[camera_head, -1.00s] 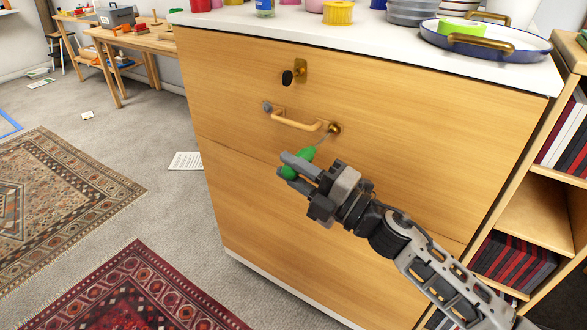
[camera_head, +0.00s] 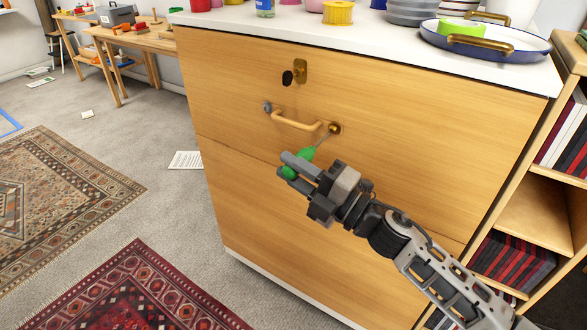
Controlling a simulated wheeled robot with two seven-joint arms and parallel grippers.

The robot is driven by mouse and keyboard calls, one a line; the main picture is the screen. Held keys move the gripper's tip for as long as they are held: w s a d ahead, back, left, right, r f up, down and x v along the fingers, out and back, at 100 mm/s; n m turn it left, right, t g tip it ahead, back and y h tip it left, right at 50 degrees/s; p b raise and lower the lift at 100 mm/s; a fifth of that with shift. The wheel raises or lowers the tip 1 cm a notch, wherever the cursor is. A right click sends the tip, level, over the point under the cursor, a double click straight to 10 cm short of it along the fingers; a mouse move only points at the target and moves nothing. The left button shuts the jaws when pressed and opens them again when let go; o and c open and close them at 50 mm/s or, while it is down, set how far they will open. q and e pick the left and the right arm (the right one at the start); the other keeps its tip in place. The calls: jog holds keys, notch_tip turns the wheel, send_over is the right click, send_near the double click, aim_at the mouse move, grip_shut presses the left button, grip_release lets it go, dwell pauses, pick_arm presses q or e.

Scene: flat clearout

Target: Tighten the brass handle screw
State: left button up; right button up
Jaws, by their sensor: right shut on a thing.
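The brass handle screw (camera_head: 335,128) sits at the right end of the drawer handle (camera_head: 297,122) on the wooden drawer front. A grey screw (camera_head: 267,107) is at the handle's left end. My right gripper (camera_head: 291,166) is shut on the green grip of a screwdriver (camera_head: 305,155), below the handle. The screwdriver's thin shaft points up and right, and its tip appears to meet the brass screw; exact seating is too small to tell. My left gripper is not in view.
A brass lock plate with a dark knob (camera_head: 288,78) is above the handle. The white top (camera_head: 390,38) carries cups, bowls and a blue-rimmed pan (camera_head: 487,45). A bookshelf (camera_head: 545,210) stands close on the right.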

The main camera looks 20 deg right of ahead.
jog(key=shift+w+d, duration=0.4)
jog(key=shift+d, duration=0.2)
dwell(0.3)
